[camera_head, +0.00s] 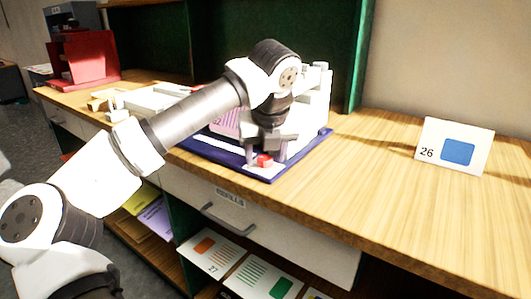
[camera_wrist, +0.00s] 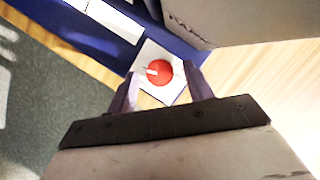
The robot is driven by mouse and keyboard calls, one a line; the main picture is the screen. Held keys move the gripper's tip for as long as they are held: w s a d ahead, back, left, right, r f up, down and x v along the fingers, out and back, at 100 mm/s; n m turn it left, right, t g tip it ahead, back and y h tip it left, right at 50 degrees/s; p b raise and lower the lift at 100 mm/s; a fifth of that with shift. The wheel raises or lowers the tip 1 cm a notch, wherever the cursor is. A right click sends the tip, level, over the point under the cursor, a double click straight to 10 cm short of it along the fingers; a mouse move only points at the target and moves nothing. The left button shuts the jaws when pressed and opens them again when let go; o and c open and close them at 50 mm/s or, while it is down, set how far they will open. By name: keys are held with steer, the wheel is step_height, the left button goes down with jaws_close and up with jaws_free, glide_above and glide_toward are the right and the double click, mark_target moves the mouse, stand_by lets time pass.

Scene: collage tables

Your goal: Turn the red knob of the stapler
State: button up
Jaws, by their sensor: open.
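The stapler (camera_head: 318,98) is a pale machine on a dark blue base (camera_head: 195,146), partly hidden behind my arm. Its red knob (camera_head: 264,160) sits low at the base's front corner. In the wrist view the knob (camera_wrist: 161,72) is a round red disc with a white mark, on a white plate. My gripper (camera_head: 267,154) points down over the knob. Its two purplish fingers are apart and empty. In the wrist view the knob appears between the fingertips of my gripper (camera_wrist: 162,80), with a gap on each side. I cannot tell whether the tips are level with it.
A pale stapler wall (camera_wrist: 240,18) stands close beside the right finger. A card marked 26 (camera_head: 455,146) stands on the wooden tabletop (camera_head: 385,165) at right, with clear wood between. A red machine (camera_head: 82,58) stands far left. A drawer handle (camera_head: 226,219) is below the front edge.

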steer(key=c, duration=1)
